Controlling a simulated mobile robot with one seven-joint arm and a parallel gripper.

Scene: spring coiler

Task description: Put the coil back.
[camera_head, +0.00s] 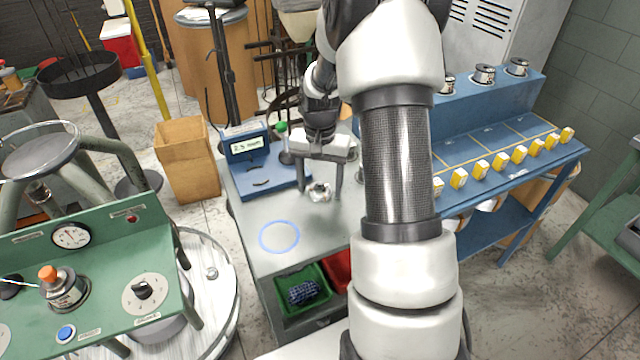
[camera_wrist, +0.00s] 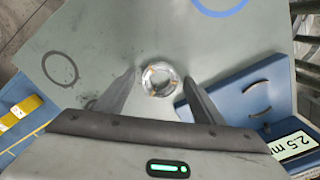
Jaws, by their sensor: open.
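A small silvery coil (camera_head: 319,192) lies on the grey bench top (camera_head: 262,215). In the wrist view the coil (camera_wrist: 160,79) appears as a shiny ring with an open middle. My gripper (camera_head: 319,184) points down over it, jaws apart. In the wrist view my gripper (camera_wrist: 159,77) has one dark finger on each side of the coil, with gaps on both sides. I cannot tell how far the fingertips are above the bench.
A blue gauge reading 2.5 mm (camera_head: 246,146) stands close behind the coil. A blue ring (camera_head: 279,237) is on the bench front. A blue rack (camera_head: 490,145) with several spools (camera_head: 484,74) and yellow tags stands right. A green bin (camera_head: 304,291) sits below; a green control panel (camera_head: 90,265) is left.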

